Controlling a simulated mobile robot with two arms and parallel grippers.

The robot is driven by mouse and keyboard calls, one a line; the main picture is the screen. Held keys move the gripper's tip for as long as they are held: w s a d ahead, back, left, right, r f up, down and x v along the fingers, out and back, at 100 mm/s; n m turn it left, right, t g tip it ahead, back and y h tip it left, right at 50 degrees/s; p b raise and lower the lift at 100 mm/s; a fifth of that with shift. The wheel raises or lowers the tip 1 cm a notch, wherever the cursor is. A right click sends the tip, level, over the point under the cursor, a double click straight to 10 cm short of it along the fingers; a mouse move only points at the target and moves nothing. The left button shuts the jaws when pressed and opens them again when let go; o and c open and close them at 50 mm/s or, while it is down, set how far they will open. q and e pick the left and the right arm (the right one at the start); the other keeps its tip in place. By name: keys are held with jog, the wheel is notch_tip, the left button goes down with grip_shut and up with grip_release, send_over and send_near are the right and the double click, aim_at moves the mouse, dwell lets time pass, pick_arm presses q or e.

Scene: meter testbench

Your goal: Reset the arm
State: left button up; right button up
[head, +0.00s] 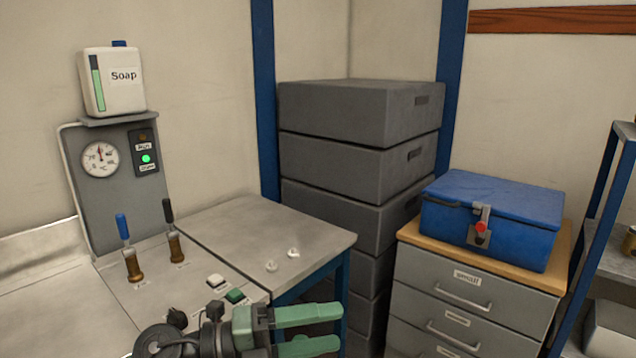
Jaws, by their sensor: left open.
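My left gripper (318,330) is at the bottom middle, with two green fingers pointing right and a gap between them. It is open and empty, in front of the bench's front edge. My left wrist (200,340) hides part of the bench front. My right gripper and arm do not show in the head view.
The meter bench (270,225) carries a blue lever (124,228), a black lever (169,212), a white button (216,281) and a green button (235,296). A gauge (100,159) and soap box (112,82) stand behind. Grey crates (345,165) and a blue toolbox (490,215) on drawers stand right.

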pick_arm(q)
jog(key=w+a+r+n+t+y, duration=0.1)
jog(key=w+a+n+t+y, duration=0.3)
jog(key=n+t, duration=0.5)
jog(key=w+a+r+n+t+y, duration=0.1)
jog(key=a+r+n+t+y, duration=0.15)
jog(key=a+n+t, duration=0.6)
jog(key=s+a+f+n+g+y, duration=0.35)
jog(key=f+n+y, duration=0.3)
jog(key=f, duration=0.35)
jog(key=s+a+f+n+g+y, duration=0.25)
jog(key=a+f+n+y, duration=0.35)
jog(key=f, duration=0.4)
jog(key=s+f+n+g+h, duration=0.1)
jog(key=s+f+n+g, duration=0.1)
jog(key=s+f+g, duration=0.7)
jog(key=s+f+n+g, duration=0.25)
jog(key=s+f, duration=0.25)
jog(key=s, duration=0.8)
notch_tip(320, 180, down, 26)
jog(key=d+r+m+g, duration=0.1)
jog(key=s+a+f+g, duration=0.1)
jog(key=s+a+f, duration=0.2)
jog(key=s+f, duration=1.4)
jog(key=shift+s+f, duration=0.3)
jog(key=shift+s, duration=0.1)
